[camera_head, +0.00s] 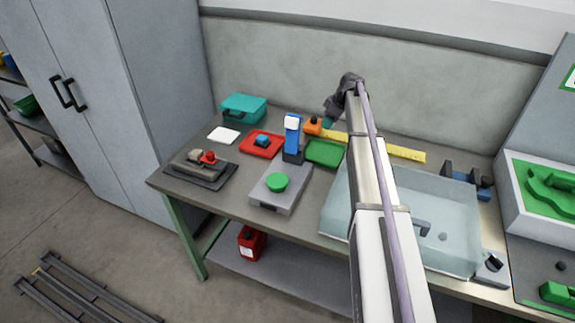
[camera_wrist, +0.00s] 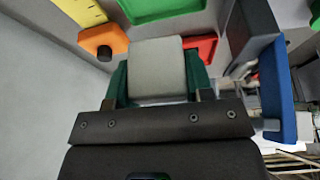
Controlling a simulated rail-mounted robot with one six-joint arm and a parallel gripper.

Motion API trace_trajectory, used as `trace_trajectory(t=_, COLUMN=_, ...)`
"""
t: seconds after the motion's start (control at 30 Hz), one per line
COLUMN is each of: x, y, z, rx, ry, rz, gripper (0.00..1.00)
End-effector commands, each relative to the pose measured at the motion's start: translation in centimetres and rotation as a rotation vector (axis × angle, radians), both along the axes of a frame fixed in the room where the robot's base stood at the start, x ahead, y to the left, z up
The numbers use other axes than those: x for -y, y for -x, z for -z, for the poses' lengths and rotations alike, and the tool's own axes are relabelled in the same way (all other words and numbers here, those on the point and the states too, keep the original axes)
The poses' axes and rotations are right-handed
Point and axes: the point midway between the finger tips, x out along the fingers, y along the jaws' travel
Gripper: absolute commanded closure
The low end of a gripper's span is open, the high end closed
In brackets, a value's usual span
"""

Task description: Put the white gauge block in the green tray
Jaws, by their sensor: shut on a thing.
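The white gauge block shows in the wrist view (camera_wrist: 157,66) as a pale grey-white block between the dark green fingers of my gripper (camera_wrist: 157,88). The gripper is shut on it. In the head view my gripper (camera_head: 328,122) is above the back of the bench, behind the green tray (camera_head: 325,153), and I cannot make out the block there. The green tray is flat and looks empty in the head view. Part of it shows at the top of the wrist view (camera_wrist: 160,8), apart from the block.
An orange object (camera_head: 312,127) and a yellow ruler (camera_head: 405,153) lie near the back wall. A blue upright device (camera_head: 292,138) stands left of the green tray. A red tray (camera_head: 251,147) holds a blue item. A pale basin (camera_head: 455,255) is at right.

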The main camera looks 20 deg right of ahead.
Motion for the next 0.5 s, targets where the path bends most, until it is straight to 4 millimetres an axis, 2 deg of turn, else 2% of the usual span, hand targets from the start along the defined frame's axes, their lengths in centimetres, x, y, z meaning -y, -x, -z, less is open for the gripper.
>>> trace_trajectory(t=0.03, x=0.1, y=-0.1, z=2.6, rx=0.0, ry=0.0, rz=-0.016, gripper=0.77)
trace_trajectory(t=0.1, x=0.1, y=-0.2, z=3.4, rx=0.0, ry=0.0, rz=-0.037, gripper=0.77)
trace_trajectory(t=0.33, x=0.1, y=-0.1, z=4.0, rx=0.0, ry=0.0, rz=-0.054, gripper=0.77)
trace_trajectory(t=0.5, x=0.1, y=-0.2, z=8.3, rx=0.001, ry=0.0, rz=-0.054, gripper=0.77)
